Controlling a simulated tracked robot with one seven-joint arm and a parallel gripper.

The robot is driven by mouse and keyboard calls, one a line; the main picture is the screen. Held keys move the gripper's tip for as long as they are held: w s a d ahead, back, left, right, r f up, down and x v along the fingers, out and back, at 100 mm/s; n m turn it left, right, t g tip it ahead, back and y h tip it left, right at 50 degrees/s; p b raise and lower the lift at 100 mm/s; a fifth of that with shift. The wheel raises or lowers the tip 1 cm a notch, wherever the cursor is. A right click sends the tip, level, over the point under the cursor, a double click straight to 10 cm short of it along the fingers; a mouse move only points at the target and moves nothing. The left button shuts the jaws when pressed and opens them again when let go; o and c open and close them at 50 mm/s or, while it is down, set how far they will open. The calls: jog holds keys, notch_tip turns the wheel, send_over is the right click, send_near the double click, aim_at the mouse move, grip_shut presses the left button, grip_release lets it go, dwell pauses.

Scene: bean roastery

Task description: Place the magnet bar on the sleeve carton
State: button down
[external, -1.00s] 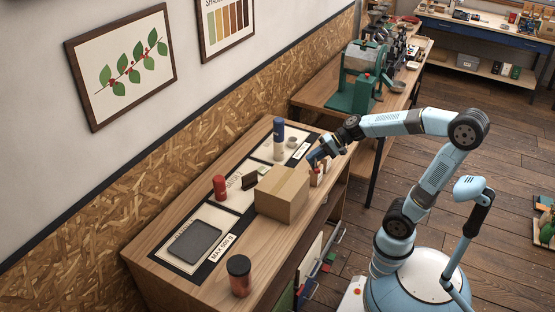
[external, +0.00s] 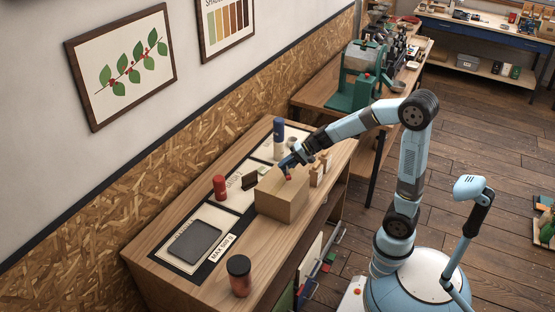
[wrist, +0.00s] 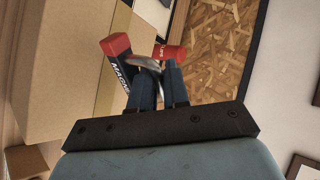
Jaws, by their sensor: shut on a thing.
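The sleeve carton (external: 282,200), a tan cardboard box, stands on the wooden bench; its side fills the left of the wrist view (wrist: 65,60). My gripper (external: 289,172) is over the carton's top, pointing down. Its blue fingers (wrist: 157,85) are shut on the magnet bar (wrist: 119,68), a dark bar with a red end and white lettering. In the external view only a small red part of the bar (external: 288,178) shows, just at the carton's top. I cannot tell whether the bar touches the carton. The fingers hide part of the bar.
A dark jar (external: 239,275) stands at the front. A blue-topped bottle (external: 279,135) is behind, and small wooden items (external: 316,175) stand close right of the carton.

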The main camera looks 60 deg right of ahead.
jog(key=shift+w+f, duration=0.75)
jog(key=shift+f, duration=1.65)
jog(key=c, duration=1.1)
grip_release()
jog(key=shift+f, duration=0.15)
